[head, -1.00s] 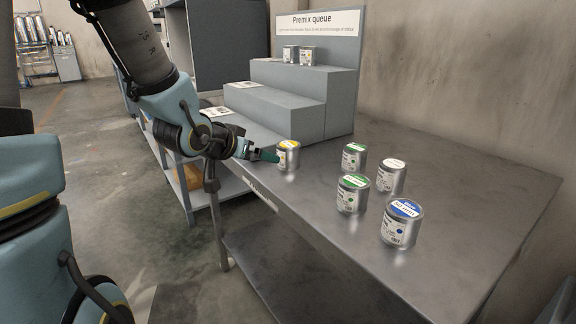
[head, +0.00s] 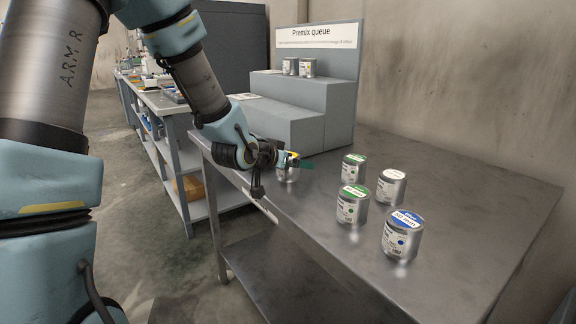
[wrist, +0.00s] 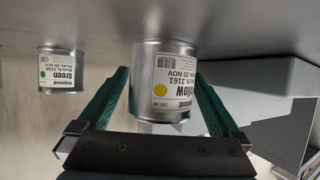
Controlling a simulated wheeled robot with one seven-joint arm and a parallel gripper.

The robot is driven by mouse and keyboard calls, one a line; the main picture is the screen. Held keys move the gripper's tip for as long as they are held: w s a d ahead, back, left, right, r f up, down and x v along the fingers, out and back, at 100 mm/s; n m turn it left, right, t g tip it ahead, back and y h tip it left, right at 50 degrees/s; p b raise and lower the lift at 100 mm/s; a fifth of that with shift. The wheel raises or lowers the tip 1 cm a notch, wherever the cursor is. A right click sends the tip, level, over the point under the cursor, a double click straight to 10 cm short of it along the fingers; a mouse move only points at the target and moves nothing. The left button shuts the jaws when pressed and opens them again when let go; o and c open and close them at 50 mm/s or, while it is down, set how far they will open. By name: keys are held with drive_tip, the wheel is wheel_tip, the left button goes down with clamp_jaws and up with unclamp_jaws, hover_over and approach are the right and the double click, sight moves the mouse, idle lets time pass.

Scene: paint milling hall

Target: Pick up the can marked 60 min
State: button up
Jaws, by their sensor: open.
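A metal can with a yellow-marked lid (head: 287,177) stands at the table's left edge, partly hidden by my gripper (head: 299,163). In the wrist view, which is upside down, this yellow can (wrist: 165,60) stands between the two green fingers of my open gripper, its label reading "Yellow" and batch 3161. Two green-lidded cans (head: 353,167) (head: 352,205), a white-lidded can (head: 391,187) and a blue-lidded can (head: 402,236) stand to the right. A "Green" can (wrist: 60,70) also shows in the wrist view. I cannot read "60 min" on any can.
The grey metal table (head: 455,200) is bare on its right side. A grey stepped stand (head: 290,125) with two cans (head: 298,67) on top sits behind, under a "Premix queue" sign (head: 318,37). A wall runs along the back.

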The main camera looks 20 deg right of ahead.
drive_tip(key=shift+w+d+f, duration=0.2)
drive_tip(key=shift+w+d, duration=0.05)
drive_tip(key=shift+d, duration=0.1)
drive_tip(key=c, duration=1.5)
